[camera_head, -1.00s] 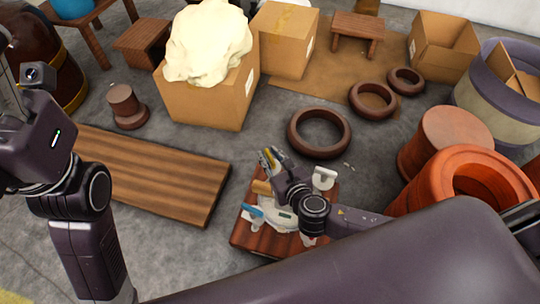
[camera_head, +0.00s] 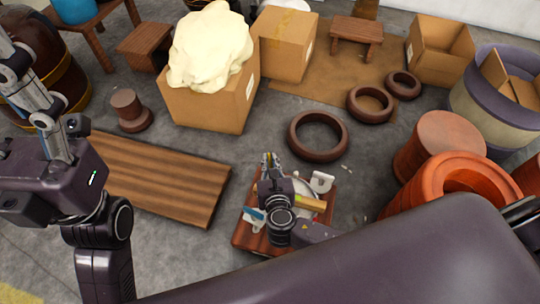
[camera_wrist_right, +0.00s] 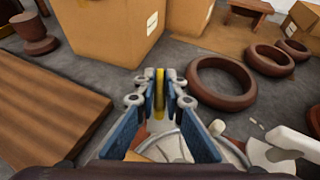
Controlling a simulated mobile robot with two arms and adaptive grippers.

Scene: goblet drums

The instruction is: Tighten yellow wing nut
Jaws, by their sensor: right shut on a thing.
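My right gripper (camera_head: 268,162) is over the small wooden stand in the head view. In the right wrist view its fingertips (camera_wrist_right: 160,88) are closed on a narrow yellow piece, the yellow wing nut (camera_wrist_right: 160,92), which stands upright between them. Most of the nut is hidden by the fingers. Below the fingers is a pale round drum part with a metal rim (camera_wrist_right: 188,150), partly covered by the gripper. My left gripper (camera_head: 45,110) is at the left edge of the head view, away from the stand; its jaw opening does not show clearly.
Small items crowd the wooden stand (camera_head: 243,238), including a white tool (camera_head: 322,182). A wooden platform (camera_head: 165,180) lies left, a dark ring (camera_head: 318,150) behind, and orange drum shells (camera_head: 440,185) right.

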